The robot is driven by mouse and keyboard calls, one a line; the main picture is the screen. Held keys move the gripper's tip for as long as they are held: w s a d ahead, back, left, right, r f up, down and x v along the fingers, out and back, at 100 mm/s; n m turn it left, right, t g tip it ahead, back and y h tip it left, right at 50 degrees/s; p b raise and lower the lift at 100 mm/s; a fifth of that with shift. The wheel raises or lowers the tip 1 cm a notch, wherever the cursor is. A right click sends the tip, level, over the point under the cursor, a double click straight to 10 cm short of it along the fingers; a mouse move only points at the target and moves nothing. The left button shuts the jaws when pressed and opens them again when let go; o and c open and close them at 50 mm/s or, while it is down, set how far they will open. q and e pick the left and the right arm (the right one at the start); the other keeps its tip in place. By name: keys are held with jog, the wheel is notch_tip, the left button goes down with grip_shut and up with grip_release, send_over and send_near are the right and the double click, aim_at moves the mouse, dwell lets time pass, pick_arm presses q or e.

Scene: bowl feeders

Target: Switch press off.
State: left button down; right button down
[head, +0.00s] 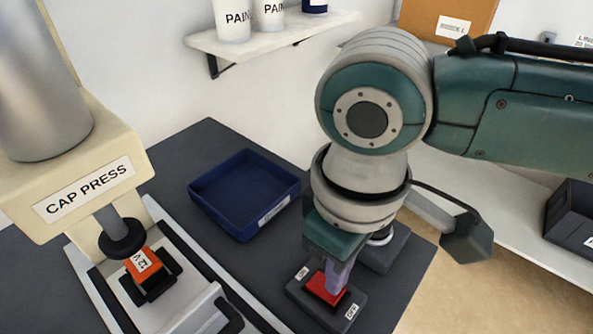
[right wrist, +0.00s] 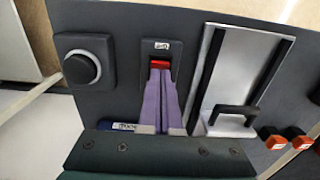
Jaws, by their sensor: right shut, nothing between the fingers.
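The cap press (head: 88,190) stands at the left of the head view, its black ram just above or on an orange part. The red rocker switch (head: 325,288) sits in a dark housing with a white label at each end, apparently ON and OFF. It also shows in the right wrist view (right wrist: 160,64). My right gripper (head: 332,278) points down with its purple fingers closed and empty. The fingertips are at the red rocker and cover part of it; whether they press it I cannot tell. My left gripper is out of view.
A blue tray (head: 243,196) lies on the dark mat behind the switch. A round knob on a dark block (right wrist: 82,67) stands beside the switch. The press's silver slide with a black handle (right wrist: 232,112) is on the other side. A shelf (head: 275,38) with paint pots is on the wall.

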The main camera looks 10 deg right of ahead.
jog(key=shift+f+b, duration=0.65)
jog(key=shift+f, duration=0.45)
dwell(0.7)
notch_tip(320, 180, up, 7)
jog(key=p, duration=0.8)
jog(key=shift+r+p, duration=0.15)
jog(key=shift+p, duration=0.2)
